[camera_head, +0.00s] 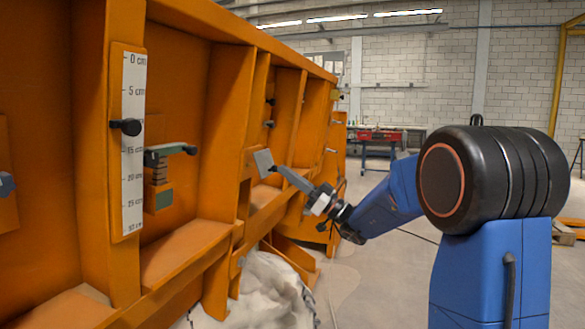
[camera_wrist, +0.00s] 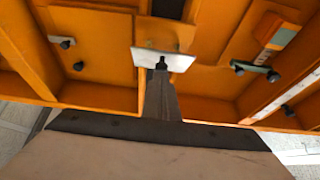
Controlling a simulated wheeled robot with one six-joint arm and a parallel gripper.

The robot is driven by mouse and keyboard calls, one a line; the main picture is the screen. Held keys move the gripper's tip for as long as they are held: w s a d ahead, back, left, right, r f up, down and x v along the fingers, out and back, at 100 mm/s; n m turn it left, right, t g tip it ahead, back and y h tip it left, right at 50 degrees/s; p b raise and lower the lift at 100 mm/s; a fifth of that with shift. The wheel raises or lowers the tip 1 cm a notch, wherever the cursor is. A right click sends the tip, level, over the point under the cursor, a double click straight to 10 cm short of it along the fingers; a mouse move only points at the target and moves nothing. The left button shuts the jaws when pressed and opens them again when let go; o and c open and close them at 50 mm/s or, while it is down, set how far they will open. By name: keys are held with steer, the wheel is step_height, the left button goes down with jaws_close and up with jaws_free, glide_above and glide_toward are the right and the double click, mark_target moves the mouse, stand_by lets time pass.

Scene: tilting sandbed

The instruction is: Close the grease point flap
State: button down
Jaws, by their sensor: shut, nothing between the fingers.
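A small light-grey square flap (camera_head: 263,161) sits on an orange mount on the side of the orange sandbed. In the wrist view the flap (camera_wrist: 150,58) is a pale plate at the upper middle, standing against the orange panel. My gripper (camera_head: 276,168) is shut and empty, reaching in from the right with its tip at the flap's lower right edge. In the wrist view the dark fingertips (camera_wrist: 161,68) overlap the flap's lower edge. I cannot tell whether they touch it, nor exactly how far the flap stands open. What is behind the flap is hidden.
A white centimetre scale (camera_head: 133,140) with a black knob and a grey-green clamp-like part (camera_head: 168,153) are on the sandbed to the left. Orange ribs divide the side into bays. A pale sack-like heap (camera_head: 265,290) lies below.

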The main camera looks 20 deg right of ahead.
mark_target(270, 173)
steer(key=a+f, duration=0.1)
steer(key=w+a+f, duration=0.1)
steer(key=shift+w+a+f, duration=0.1)
steer(key=shift+w+f, duration=0.2)
steer(key=shift+w+a+f, duration=0.6)
steer(key=shift+w+a, duration=0.15)
steer(key=shift+a, duration=0.15)
steer(key=shift+w+a, duration=0.1)
steer(key=shift+a, duration=0.1)
